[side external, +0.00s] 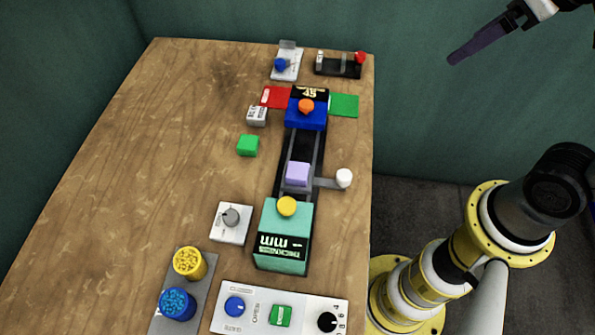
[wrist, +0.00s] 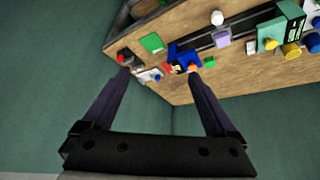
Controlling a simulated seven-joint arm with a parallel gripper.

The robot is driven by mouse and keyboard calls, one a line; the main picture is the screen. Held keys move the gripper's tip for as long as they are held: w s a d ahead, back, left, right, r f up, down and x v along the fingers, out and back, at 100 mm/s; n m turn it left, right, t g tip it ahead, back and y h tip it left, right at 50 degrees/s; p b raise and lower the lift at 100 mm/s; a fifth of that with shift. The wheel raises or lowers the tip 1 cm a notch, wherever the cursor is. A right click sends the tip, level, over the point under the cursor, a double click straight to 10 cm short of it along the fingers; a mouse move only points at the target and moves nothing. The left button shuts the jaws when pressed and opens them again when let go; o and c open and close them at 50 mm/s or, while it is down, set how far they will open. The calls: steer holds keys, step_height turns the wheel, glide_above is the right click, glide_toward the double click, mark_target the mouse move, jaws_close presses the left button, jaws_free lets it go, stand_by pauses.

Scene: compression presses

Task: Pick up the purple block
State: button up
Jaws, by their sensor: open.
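The purple block (side external: 298,173) sits on the dark rail track between the blue press part and the teal press part, in the middle of the table. It also shows in the wrist view (wrist: 222,37), near the top right. My gripper (side external: 450,60) is at the upper right of the side external view, away from the table and the block. In the wrist view my gripper (wrist: 158,72) has its two dark fingers wide apart with nothing between them at the tips.
The blue press part (side external: 306,118) and the teal press part (side external: 283,240) flank the block. A white knob (side external: 344,178) on an arm stands right of it. A green block (side external: 247,146) lies left on bare wood. A button panel (side external: 279,312) lies at the near edge.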

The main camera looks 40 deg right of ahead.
steer(key=w+a+n+g, duration=0.25)
steer(key=w+a, duration=0.35)
steer(key=w, duration=0.3)
steer(key=n+g, duration=0.3)
steer(key=n, duration=0.2)
glide_above(297, 170)
step_height(297, 170, down, 16)
step_height(297, 170, down, 14)
steer(key=shift+r, duration=0.25)
jaws_close()
steer(key=shift+r, duration=0.1)
